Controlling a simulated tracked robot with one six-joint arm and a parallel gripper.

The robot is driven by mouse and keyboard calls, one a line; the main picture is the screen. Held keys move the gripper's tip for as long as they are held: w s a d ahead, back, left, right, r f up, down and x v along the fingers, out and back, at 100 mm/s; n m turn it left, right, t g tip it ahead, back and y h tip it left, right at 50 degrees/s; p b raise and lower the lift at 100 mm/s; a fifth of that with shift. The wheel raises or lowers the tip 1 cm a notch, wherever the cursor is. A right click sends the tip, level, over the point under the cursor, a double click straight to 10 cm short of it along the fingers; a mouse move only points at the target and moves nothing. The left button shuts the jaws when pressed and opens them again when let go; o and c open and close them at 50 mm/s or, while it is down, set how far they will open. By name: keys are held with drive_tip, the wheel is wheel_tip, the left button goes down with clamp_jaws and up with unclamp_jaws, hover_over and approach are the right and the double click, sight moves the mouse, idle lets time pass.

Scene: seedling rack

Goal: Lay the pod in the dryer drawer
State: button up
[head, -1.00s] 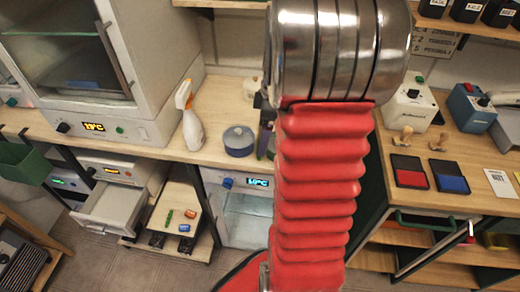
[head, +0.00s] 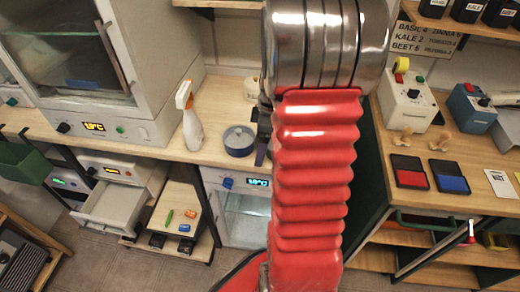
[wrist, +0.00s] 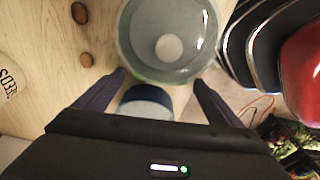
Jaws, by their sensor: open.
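My gripper (wrist: 159,82) is open in the wrist view, with its two dark fingers apart. Between and below the fingertips is a round blue-and-white object (wrist: 148,97); I cannot tell if it is touched. No pod can be told for certain. A small green long item (head: 169,217) lies on the low cart in the head view, and two brown rounded pieces (wrist: 80,12) lie on the wood in the wrist view. An open, pale drawer (head: 112,207), seemingly the dryer drawer, juts out below the bench at left and looks empty. My arm hides most of my gripper in the head view.
A blue-grey lidded pot (head: 239,141) and a spray bottle (head: 191,122) stand on the bench. A clear round vessel (wrist: 168,35) is just beyond my fingers. The cart (head: 176,198) also holds orange and blue items. Floor is clear before the drawer.

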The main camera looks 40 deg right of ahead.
drive_tip(key=shift+c, duration=0.6)
drive_tip(key=c, duration=1.1)
drive_tip(key=shift+r, duration=0.1)
wheel_tip(320, 180, up, 10)
drive_tip(key=shift+f, duration=0.1)
